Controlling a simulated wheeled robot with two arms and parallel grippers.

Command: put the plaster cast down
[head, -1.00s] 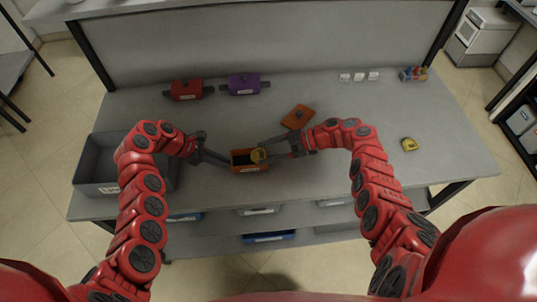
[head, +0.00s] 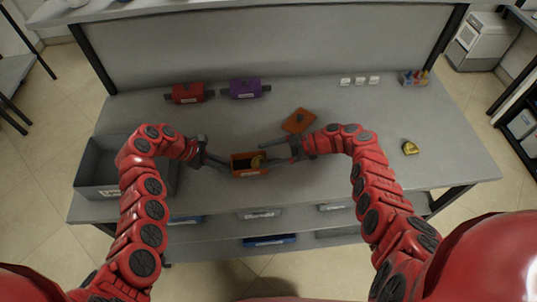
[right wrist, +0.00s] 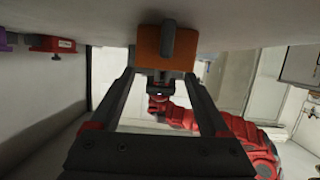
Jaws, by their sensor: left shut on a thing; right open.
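A small yellow-brown piece (head: 257,161), which I take to be the plaster cast, lies at the right end inside the open orange box (head: 250,173). My left gripper (head: 228,165) is shut on the left end of this box, which rests at the table's front. My right gripper (head: 268,154) is open at the box's right end and holds nothing. In the right wrist view the orange box (right wrist: 149,52), with a grey handle (right wrist: 168,42), is beyond the tips of my open right gripper (right wrist: 163,78). The piece is hidden there.
An orange lid (head: 298,120) lies behind the box. A red box (head: 187,93) and a purple box (head: 245,88) stand at the back. A grey bin (head: 98,192) is at left. A yellow item (head: 410,148) lies at right, with free table around it.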

